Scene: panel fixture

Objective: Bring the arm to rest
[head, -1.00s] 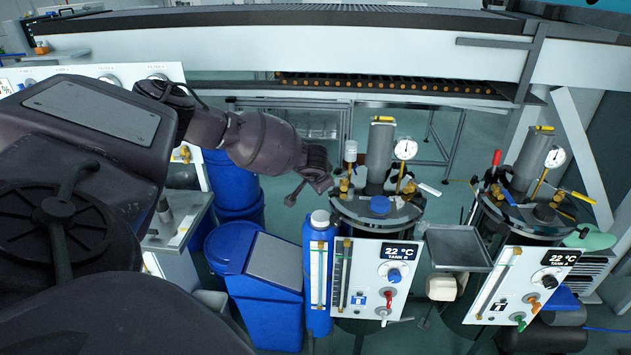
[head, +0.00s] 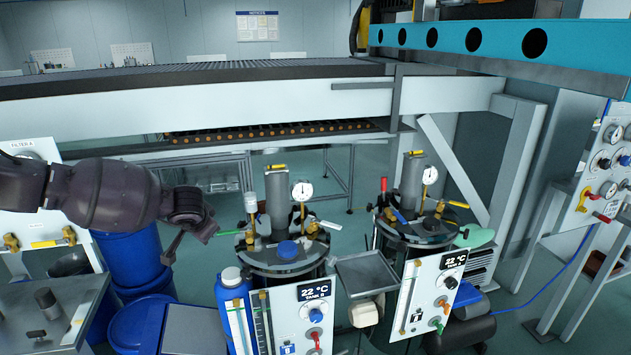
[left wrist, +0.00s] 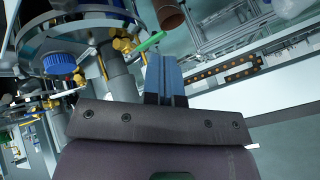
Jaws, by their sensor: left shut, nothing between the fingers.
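My left arm comes in from the left in the head view. It ends in the dark left gripper (head: 170,250), left of the tank B lid and apart from it. In the left wrist view the two blue-grey fingers (left wrist: 165,75) lie together, shut and empty, with a valve with a green handle (left wrist: 148,42) close to them in the picture. Tank B (head: 285,255) has a blue cap, a gauge and a front panel reading 22 °C. My right gripper is not in view.
A second tank (head: 425,230) stands to the right, with a grey tray (head: 372,275) between the two. A panel with valves (head: 600,170) is at the far right.

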